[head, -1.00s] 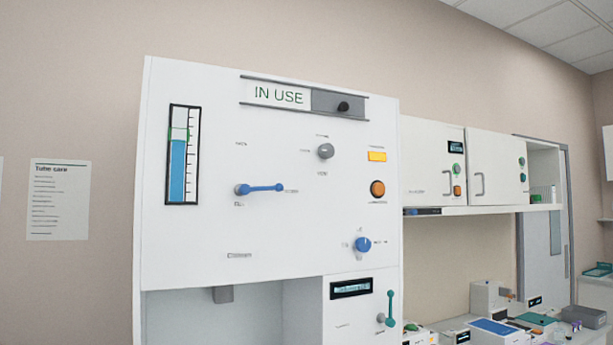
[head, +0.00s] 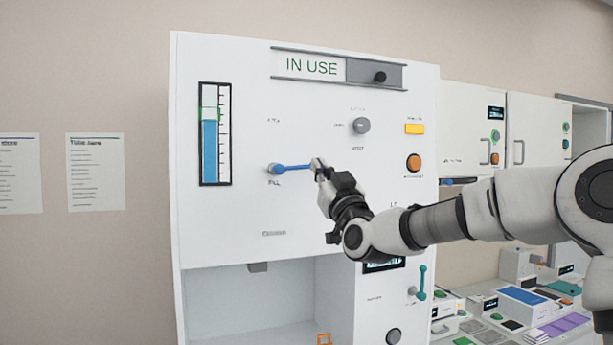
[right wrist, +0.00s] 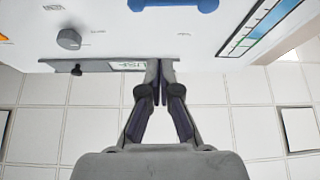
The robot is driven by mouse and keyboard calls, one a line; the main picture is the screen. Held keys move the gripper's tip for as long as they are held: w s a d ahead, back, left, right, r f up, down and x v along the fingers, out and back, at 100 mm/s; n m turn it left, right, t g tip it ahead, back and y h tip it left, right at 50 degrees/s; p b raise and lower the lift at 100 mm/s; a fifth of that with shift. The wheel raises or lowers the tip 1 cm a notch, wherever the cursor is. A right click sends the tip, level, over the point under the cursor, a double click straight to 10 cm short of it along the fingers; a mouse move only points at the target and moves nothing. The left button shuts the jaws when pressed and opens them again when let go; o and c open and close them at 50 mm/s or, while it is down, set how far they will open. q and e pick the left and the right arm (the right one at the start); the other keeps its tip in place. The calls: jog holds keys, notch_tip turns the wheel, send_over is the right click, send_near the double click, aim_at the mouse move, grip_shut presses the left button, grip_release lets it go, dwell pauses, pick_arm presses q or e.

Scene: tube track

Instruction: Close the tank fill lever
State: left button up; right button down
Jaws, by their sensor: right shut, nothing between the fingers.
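The blue tank fill lever (head: 293,168) lies level on the white cabinet front (head: 300,215), its pivot at the left above the word FILL. Its right end is hidden behind my right gripper (head: 318,166) in the head view. The lever also shows at the top edge of the right wrist view (right wrist: 172,3). My right gripper is shut and empty, its fingertips (right wrist: 159,64) together in front of the panel. I cannot tell whether it touches the lever. The tank gauge (head: 215,135) left of the lever shows a blue column. My left gripper is not in view.
A grey knob (head: 361,125), a yellow light (head: 415,129) and an orange button (head: 413,162) sit right of the lever. An IN USE slider (head: 340,68) is above. My right arm covers the panel's lower right. The panel's lower left is clear.

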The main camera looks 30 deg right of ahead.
aim_at(303, 165)
pick_arm(q)
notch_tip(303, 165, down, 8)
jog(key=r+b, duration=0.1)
jog(key=b, duration=0.5)
pick_arm(e)
jog(key=s+r+p+x, duration=0.1)
jog(key=p+x, duration=0.5)
jog(key=x, duration=0.3)
pick_arm(q)
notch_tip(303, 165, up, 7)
jog(key=p, duration=0.1)
pick_arm(e)
jog(key=f, duration=0.2)
jog(key=w+f, duration=0.1)
jog(key=f, duration=0.1)
jog(key=shift+w+d+f, duration=0.1)
jog(key=shift+d+f, duration=0.05)
jog(key=shift+f, duration=0.2)
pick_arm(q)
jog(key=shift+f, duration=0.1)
pick_arm(e)
jog(key=shift+f+b, duration=0.8)
jog(key=shift+b, duration=0.35)
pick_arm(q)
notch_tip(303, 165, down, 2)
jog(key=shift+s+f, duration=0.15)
pick_arm(e)
jog(key=shift+r, duration=0.15)
